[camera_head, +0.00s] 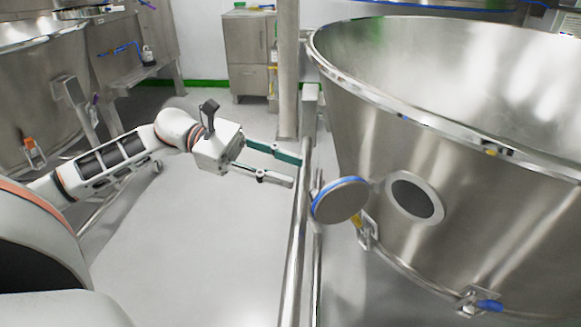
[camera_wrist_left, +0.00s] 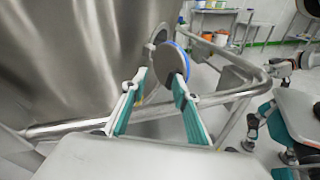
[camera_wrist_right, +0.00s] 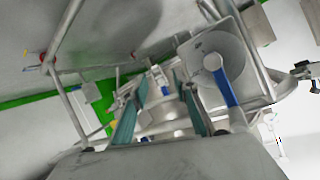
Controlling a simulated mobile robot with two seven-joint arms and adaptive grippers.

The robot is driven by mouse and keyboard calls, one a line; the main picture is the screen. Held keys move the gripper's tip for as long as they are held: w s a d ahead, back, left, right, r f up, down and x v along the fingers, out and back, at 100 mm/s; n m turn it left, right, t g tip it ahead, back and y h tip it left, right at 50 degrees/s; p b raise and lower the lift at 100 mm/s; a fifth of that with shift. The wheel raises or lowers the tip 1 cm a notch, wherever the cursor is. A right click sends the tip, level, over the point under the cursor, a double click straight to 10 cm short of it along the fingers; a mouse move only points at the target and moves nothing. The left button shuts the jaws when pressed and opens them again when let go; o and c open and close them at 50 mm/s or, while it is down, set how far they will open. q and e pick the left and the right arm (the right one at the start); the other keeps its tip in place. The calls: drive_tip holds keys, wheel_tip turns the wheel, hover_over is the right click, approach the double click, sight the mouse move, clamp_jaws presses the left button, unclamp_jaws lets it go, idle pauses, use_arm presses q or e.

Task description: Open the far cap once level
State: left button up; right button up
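A round grey cap (camera_head: 340,201) with a blue rim stands swung out from the side of the large steel vessel (camera_head: 470,190). The round port (camera_head: 414,198) beside it is uncovered and dark inside. My left gripper (camera_head: 295,171) is open and empty, left of the cap, with a gap between them in the head view. In the left wrist view the cap (camera_wrist_left: 170,62) is ahead of the fingertips, partly behind the right finger. My right gripper (camera_wrist_right: 162,88) is open and empty in its own wrist view and is out of the head view.
A steel rail (camera_head: 298,240) runs between my left gripper and the cap. A clamp with a blue handle (camera_head: 489,305) is low on the vessel. A steel cabinet (camera_head: 248,50) stands at the back. The floor (camera_head: 190,250) below my left arm is clear.

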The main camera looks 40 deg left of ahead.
use_arm(q)
drive_tip(key=shift+a+r, duration=0.1)
drive_tip(key=shift+a, duration=0.35)
use_arm(e)
drive_tip(key=shift+f, duration=0.1)
use_arm(q)
drive_tip(key=f+v, duration=0.1)
drive_tip(key=v, duration=0.7)
drive_tip(key=shift+r, duration=0.35)
use_arm(e)
drive_tip(key=shift+s+f, duration=0.3)
drive_tip(key=shift+f, duration=0.1)
drive_tip(key=shift+w+r, duration=0.25)
drive_tip(key=shift+r, duration=0.1)
